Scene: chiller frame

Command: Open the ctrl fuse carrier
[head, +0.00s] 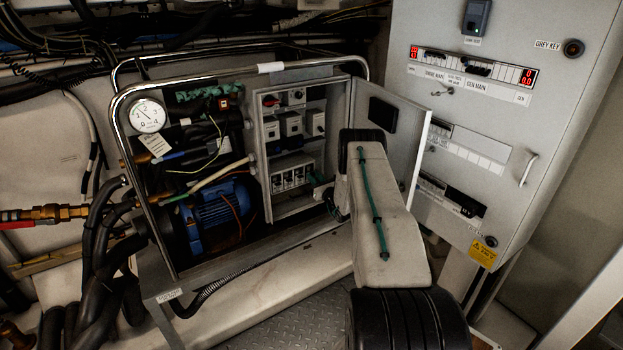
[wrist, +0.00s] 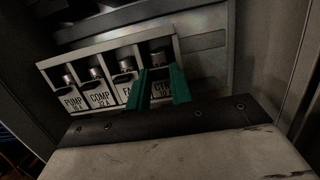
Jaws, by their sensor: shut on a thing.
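The ctrl fuse carrier (wrist: 160,91) is at the right end of a row of labelled fuse carriers in the wrist view. My gripper (wrist: 162,86) has its two green fingers on either side of it, shut on it. The left finger partly covers the neighbouring fan carrier (wrist: 125,88). The ctrl label shows only in part between the fingers, and I cannot tell how far the carrier is tilted. In the head view the fuse block (head: 291,177) sits low in the open control box, and my arm hides most of my gripper.
The pump carrier (wrist: 73,100) and comp carrier (wrist: 99,95) stand to the left. Grey breakers (head: 291,125) sit above the fuses. A blue motor (head: 215,210) and hoses are left of the box.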

